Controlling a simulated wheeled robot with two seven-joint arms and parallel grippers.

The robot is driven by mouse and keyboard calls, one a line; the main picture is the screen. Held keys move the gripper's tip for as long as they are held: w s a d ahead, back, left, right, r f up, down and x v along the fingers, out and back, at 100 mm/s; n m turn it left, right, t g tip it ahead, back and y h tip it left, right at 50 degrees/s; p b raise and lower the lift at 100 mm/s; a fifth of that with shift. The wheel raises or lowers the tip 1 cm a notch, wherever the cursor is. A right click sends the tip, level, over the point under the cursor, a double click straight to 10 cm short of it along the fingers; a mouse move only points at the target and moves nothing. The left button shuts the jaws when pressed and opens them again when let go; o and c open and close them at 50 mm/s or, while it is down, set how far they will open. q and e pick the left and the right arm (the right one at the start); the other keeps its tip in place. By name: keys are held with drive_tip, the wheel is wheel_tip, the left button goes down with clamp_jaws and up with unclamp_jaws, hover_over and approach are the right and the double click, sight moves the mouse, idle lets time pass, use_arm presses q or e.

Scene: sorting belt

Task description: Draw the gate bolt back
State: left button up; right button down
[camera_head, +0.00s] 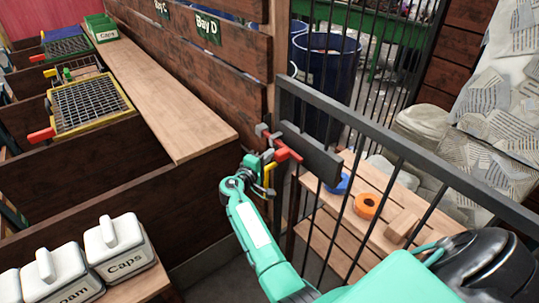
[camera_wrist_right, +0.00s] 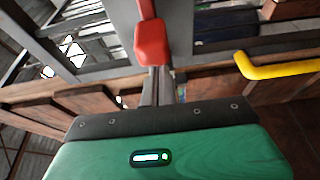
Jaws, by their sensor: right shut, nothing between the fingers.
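The gate (camera_head: 405,150) is made of dark metal bars with a flat plate (camera_head: 310,150) at its latch edge. The red bolt handle (camera_head: 284,150) sits at the left end of that plate. In the right wrist view the red handle (camera_wrist_right: 152,42) lies straight ahead of the fingertips. A yellow handle (camera_head: 270,174) is just below the red one; it also shows in the right wrist view (camera_wrist_right: 278,66) on the right. My right gripper (camera_head: 268,162) is shut and empty, close to the red handle; I cannot tell whether they touch. My left gripper is out of view.
Behind the bars are a slatted bench (camera_head: 330,232) with an orange ring (camera_head: 367,206) and a blue drum (camera_head: 325,85). White lidded bins (camera_head: 118,245) stand at the lower left.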

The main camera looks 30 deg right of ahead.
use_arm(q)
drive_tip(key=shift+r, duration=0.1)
use_arm(e)
drive_tip(key=s, duration=0.6)
drive_tip(key=shift+s+d, duration=0.25)
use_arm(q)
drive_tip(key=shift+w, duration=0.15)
use_arm(e)
drive_tip(key=shift+d+f, duration=0.1)
